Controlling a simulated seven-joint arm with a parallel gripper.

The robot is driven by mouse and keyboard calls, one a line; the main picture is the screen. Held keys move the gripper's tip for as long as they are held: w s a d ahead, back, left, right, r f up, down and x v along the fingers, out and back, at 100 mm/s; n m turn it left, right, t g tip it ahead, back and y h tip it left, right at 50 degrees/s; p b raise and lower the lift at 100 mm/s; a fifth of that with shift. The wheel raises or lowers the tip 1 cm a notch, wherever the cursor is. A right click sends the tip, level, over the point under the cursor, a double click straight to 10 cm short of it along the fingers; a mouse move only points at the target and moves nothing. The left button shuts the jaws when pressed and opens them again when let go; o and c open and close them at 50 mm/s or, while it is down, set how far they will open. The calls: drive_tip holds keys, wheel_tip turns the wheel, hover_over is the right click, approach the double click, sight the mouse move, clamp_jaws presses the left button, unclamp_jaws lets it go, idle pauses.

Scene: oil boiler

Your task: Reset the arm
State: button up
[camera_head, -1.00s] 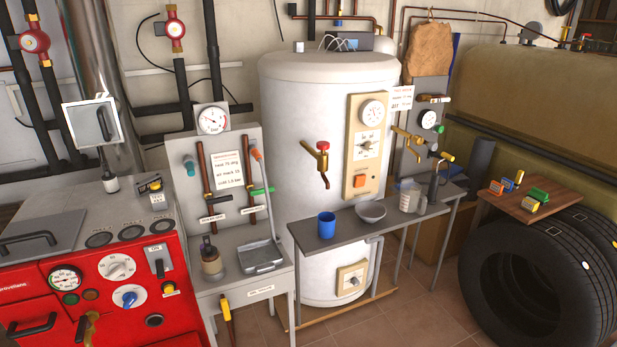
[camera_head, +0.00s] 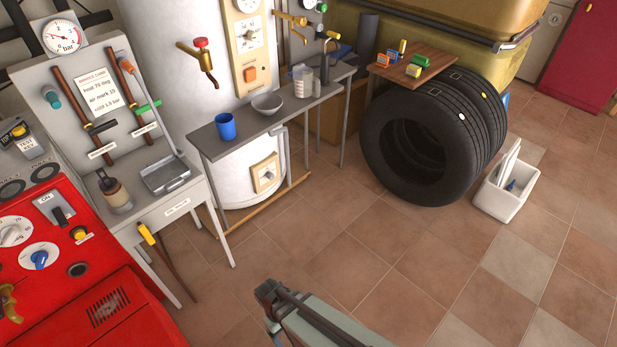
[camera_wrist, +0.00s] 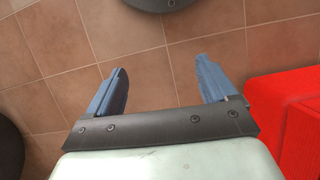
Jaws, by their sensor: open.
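My gripper (camera_wrist: 158,86) shows in the wrist view with its two blue-grey fingers spread wide apart. Nothing is between the fingers, only brown floor tiles (camera_wrist: 130,40) below. In the head view part of my arm (camera_head: 310,318) reaches in at the bottom middle, above the open floor. The fingertips cannot be made out in that view.
A red boiler (camera_head: 80,270) stands at the left and shows at the right in the wrist view (camera_wrist: 285,115). A grey bench (camera_head: 290,117) holds a blue cup (camera_head: 226,126) and a bowl (camera_head: 267,104). Tires (camera_head: 400,190) and a white bin (camera_head: 505,192) stand right. Middle floor is clear.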

drive_tip(key=s+d+f+m+g+y, duration=0.1)
drive_tip(key=s+d+f+m+g, duration=0.1)
drive_tip(key=d, duration=0.9)
drive_tip(key=s+d+f+m+g+y, duration=0.1)
drive_tip(key=s+d+m, duration=0.3)
drive_tip(key=d, duration=0.8)
drive_tip(key=shift+s+d+f+m+g+y, duration=0.25)
drive_tip(key=shift+s+f+m+g+y, duration=0.25)
drive_tip(key=shift+m, duration=0.7)
drive_tip(key=shift+w+f, duration=0.1)
drive_tip(key=shift+c, duration=0.4)
